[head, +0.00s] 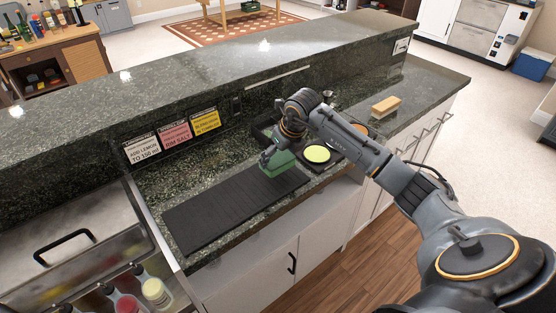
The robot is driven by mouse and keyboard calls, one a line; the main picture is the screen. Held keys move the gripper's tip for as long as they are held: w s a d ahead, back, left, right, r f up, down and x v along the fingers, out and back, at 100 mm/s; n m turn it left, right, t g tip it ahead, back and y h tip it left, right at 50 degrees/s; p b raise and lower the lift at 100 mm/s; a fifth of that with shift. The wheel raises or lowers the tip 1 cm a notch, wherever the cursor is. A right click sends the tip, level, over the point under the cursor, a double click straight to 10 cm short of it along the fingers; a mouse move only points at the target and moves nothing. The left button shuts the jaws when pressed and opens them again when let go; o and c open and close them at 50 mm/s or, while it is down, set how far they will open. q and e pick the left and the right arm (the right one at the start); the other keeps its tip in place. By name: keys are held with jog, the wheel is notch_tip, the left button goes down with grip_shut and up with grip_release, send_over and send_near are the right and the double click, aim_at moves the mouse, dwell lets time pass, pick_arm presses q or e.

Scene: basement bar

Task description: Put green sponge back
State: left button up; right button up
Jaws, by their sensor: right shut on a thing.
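The green sponge (280,164) is at the right end of the black ribbed bar mat (215,214), on the lower granite counter. My right gripper (272,158) is shut on the sponge from above. The arm hides part of the area behind it, and I cannot tell whether the sponge touches the mat. To its right is a black holder with round wells; one well shows a yellow-green disc (317,154), and an orange disc (360,129) shows partly behind my arm. My left gripper is not in view.
A wooden block or brush (386,107) lies on the counter at the right. Recipe cards (174,136) stand against the raised bar ledge. An open steel bin with bottles (155,291) is at lower left. The counter's right end is mostly clear.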

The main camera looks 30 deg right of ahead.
aim_at(280, 159)
jog(key=shift+w+d+f, duration=0.1)
jog(key=shift+w+f, duration=0.1)
jog(key=f+p, duration=0.2)
jog(key=f, duration=0.1)
jog(key=shift+w, duration=0.2)
jog(key=shift+f, duration=0.35)
jog(key=o, duration=0.7)
jog(key=shift+f, duration=0.15)
jog(key=shift+o, duration=1)
